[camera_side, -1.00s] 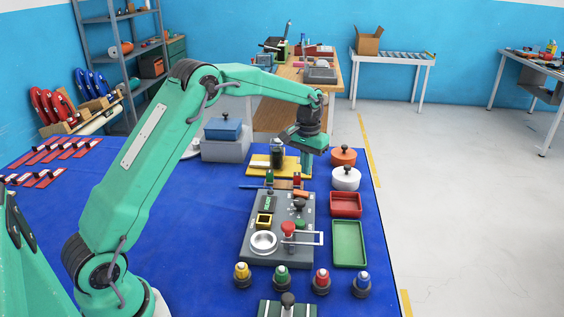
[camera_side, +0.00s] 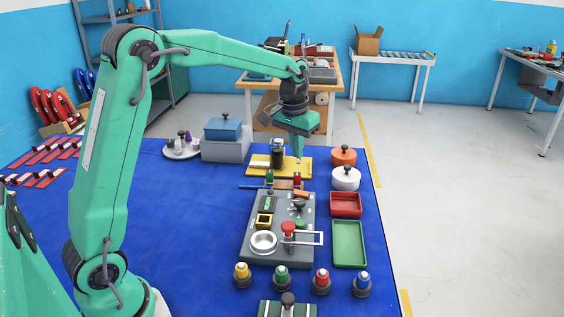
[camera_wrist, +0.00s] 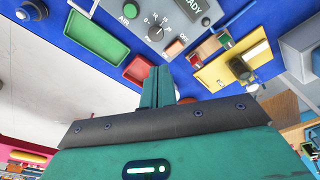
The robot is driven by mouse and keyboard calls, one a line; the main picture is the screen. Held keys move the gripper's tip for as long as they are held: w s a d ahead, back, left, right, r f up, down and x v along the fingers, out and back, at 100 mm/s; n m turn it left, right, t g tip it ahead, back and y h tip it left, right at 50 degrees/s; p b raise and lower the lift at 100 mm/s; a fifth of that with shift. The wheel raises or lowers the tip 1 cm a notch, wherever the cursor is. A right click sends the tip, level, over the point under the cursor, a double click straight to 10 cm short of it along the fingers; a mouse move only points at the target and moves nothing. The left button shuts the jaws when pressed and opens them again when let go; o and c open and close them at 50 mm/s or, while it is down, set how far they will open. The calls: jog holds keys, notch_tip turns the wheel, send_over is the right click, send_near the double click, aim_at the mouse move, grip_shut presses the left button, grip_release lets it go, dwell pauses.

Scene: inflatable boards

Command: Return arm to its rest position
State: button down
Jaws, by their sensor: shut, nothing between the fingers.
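My gripper (camera_side: 298,148) is shut and empty. In the side view it points down above the yellow board (camera_side: 292,168) at the far end of the blue table (camera_side: 200,230). In the wrist view its fingers (camera_wrist: 157,88) are together, with the red tray (camera_wrist: 139,70) just behind them to the left. The dark upright object on the yellow board (camera_wrist: 213,74) shows to the right of the fingers in the wrist view.
A grey control panel (camera_side: 254,230), red tray (camera_side: 346,204), green tray (camera_side: 348,243), white lidded pot (camera_side: 345,180) and orange lidded pot (camera_side: 343,156) stand nearby. A grey box with a blue lid (camera_side: 223,150) is behind left. Several coloured buttons line the front.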

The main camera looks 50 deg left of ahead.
jog(key=s+d+r+m+t, duration=0.1)
jog(key=s+d+r, duration=0.1)
jog(key=s+r, duration=0.35)
jog(key=s+d+r+t, duration=0.1)
jog(key=s+d+r, duration=0.1)
jog(key=s, duration=0.7)
jog(key=s+d+f+m+t, duration=0.1)
jog(key=s+d+f+t, duration=0.1)
jog(key=s, duration=1)
jog(key=shift+s+f, duration=0.4)
jog(key=shift+f, duration=0.2)
